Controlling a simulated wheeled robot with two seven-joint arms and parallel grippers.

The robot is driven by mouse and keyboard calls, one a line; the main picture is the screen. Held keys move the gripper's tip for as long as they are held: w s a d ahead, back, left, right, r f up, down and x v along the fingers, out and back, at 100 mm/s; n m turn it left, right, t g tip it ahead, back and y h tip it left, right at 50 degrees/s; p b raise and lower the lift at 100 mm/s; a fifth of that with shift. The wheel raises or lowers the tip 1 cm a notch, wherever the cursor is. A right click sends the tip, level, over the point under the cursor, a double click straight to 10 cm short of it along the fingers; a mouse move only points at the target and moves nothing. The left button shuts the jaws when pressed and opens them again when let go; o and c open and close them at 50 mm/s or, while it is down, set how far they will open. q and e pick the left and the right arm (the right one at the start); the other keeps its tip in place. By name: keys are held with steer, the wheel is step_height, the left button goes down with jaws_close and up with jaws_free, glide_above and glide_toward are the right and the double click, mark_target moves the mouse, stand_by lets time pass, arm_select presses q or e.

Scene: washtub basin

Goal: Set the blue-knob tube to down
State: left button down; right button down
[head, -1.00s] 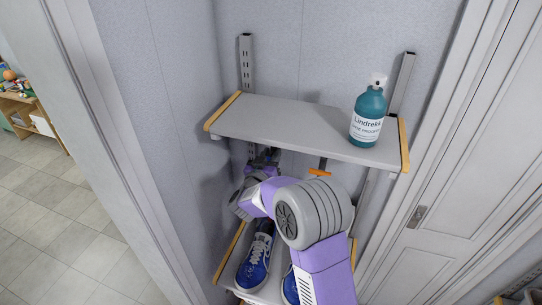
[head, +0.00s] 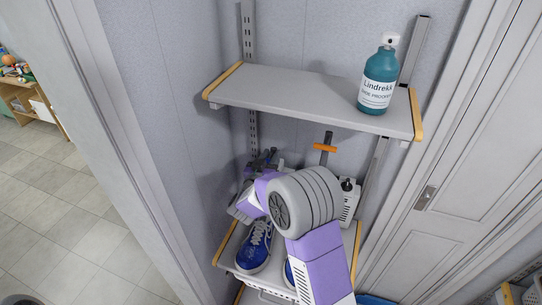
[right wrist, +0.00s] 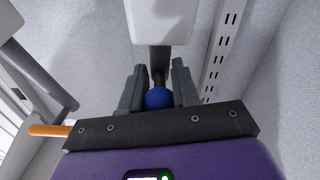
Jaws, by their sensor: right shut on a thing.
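In the right wrist view, a round blue knob (right wrist: 158,98) sits between the two fingers of my right gripper (right wrist: 158,88), which is shut on it. A short dark grey tube (right wrist: 159,62) runs from the knob to a white housing (right wrist: 160,18). In the head view my right gripper (head: 264,161) is small, left of my forearm and below the upper shelf; the blue knob cannot be made out there. Another dark tube with an orange crossbar (head: 324,147) stands to its right, and the orange part (right wrist: 50,130) shows at the left of the wrist view. My left gripper is not in view.
Blue shoes (head: 256,246) stand on the lower shelf. A white unit (head: 349,202) is partly hidden behind my arm. Walls and a door flank the shelves.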

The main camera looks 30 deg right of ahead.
steer(key=c, duration=0.8)
jaws_free()
steer(key=v, duration=0.7)
steer(key=shift+s+a+b, duration=0.2)
steer(key=shift+b, duration=0.1)
